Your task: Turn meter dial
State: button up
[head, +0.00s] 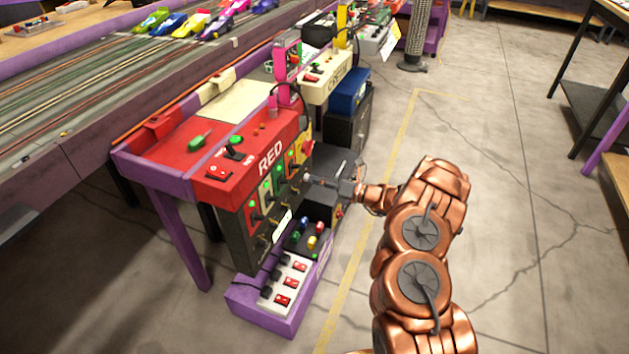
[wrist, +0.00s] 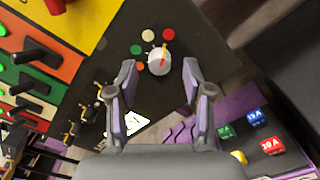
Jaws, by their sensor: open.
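The meter dial (wrist: 159,62) is a round light knob with a red and yellow pointer mark, on a dark panel. Coloured dots in green, orange, white and red lie around its upper left side in the wrist view. My gripper (wrist: 158,78) is open, with one finger on each side of the dial in the picture and a visible gap to it. I cannot tell whether the fingertips reach the panel. In the head view my gripper (head: 317,181) is at the front of the red station (head: 235,190), and the dial cannot be made out there.
Toggle switches (wrist: 34,52) on coloured strips are left of the dial. Coloured fuse blocks (wrist: 256,118) sit at lower right. A purple-edged shelf with a white power strip (head: 287,283) is below the panel. The slot track (head: 90,85) lies behind; open floor (head: 500,200) is at right.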

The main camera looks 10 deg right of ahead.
jog(key=v, duration=1)
jog(key=shift+s+d, duration=0.2)
jog(key=shift+d, duration=0.05)
jog(key=shift+a, duration=0.1)
jog(key=s+a+r+n+g+y+p, duration=0.1)
jog(key=s+a+r+n+g+p, duration=0.2)
jog(key=a+r+n, duration=0.45)
jog(key=s+a+r+n+g+p, duration=0.2)
jog(key=s+a+r+g+p, duration=0.25)
jog(key=r, duration=0.65)
jog(key=s+a+r+n+g+y+p, duration=0.1)
jog(key=s+a+r+n+g+p, duration=0.2)
jog(key=a+r+n, duration=0.35)
jog(key=s+a+r+n+g+h+p, duration=0.2)
jog(key=s+a+r+n+h+p, duration=0.15)
jog(key=s+r, duration=0.35)
jog(key=s+a+r+n+g+h+p, duration=0.2)
jog(key=s+r+n+p, duration=0.2)
jog(key=s+r, duration=0.35)
jog(key=s+d+r+n+t+h+p, duration=0.1)
jog(key=s+d+r+n+h+p, duration=0.4)
jog(key=s, duration=0.5)
jog(key=s+d+r+n+t+h+p, duration=0.1)
jog(key=s+d+r+n+h+p, duration=0.5)
jog(key=s, duration=0.5)
jog(key=d+r+p, duration=0.2)
jog(key=d+p, duration=0.1)
jog(key=shift+s+d+r+p, duration=0.15)
jog(key=shift+s+r+p, duration=0.05)
jog(key=shift+s+p, duration=0.1)
